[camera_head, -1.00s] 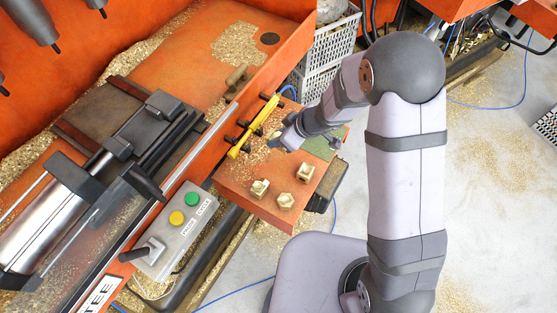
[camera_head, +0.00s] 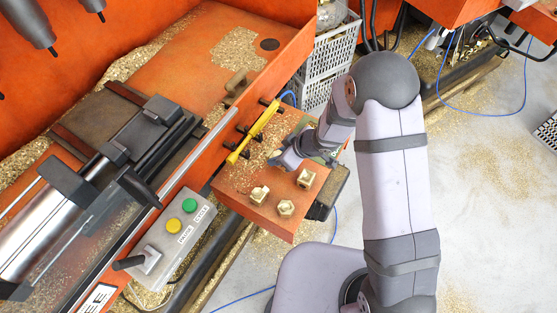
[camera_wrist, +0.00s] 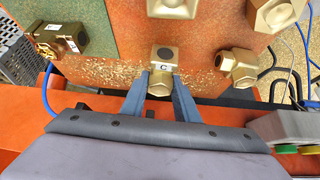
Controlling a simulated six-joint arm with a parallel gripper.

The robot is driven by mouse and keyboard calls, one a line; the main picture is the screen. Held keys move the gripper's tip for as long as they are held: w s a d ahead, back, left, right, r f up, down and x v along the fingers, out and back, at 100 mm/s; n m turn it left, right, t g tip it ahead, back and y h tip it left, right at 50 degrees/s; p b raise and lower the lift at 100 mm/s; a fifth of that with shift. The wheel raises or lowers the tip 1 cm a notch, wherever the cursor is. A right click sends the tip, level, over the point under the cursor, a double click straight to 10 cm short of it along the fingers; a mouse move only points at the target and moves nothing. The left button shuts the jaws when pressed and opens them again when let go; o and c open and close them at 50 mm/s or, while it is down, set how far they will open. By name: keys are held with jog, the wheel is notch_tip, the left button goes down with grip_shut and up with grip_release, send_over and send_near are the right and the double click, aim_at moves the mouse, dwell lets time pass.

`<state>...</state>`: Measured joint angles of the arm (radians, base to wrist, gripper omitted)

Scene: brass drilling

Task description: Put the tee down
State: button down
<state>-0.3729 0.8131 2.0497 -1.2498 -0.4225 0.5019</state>
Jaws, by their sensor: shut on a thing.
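In the wrist view, a brass tee (camera_wrist: 163,62) with a label reading "C" sits between the two blue fingers of my gripper (camera_wrist: 160,92). The fingers are shut on it. The tee is over the orange shelf; I cannot tell whether it touches the surface. In the head view, my gripper (camera_head: 284,162) is low over the shelf (camera_head: 235,178), behind the loose fittings, and the held tee is hard to make out.
Brass fittings (camera_head: 258,195), (camera_head: 285,208) and (camera_head: 305,178) stand on the shelf. A labelled brass fitting (camera_wrist: 62,40) lies at the left in the wrist view. A yellow tool (camera_head: 255,130) hangs along the machine edge. A button box (camera_head: 180,228) stands nearby.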

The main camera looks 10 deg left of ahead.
jog(key=shift+f, duration=1.3)
jog(key=shift+f, duration=0.15)
jog(key=c, duration=1.4)
grip_release()
jog(key=shift+o, duration=0.2)
jog(key=shift+d+r, duration=0.3)
jog(key=shift+r, duration=0.35)
jog(key=p+v, duration=0.2)
jog(key=v, duration=0.8)
jog(key=shift+s+d+r, duration=0.2)
jog(key=shift+r, duration=0.1)
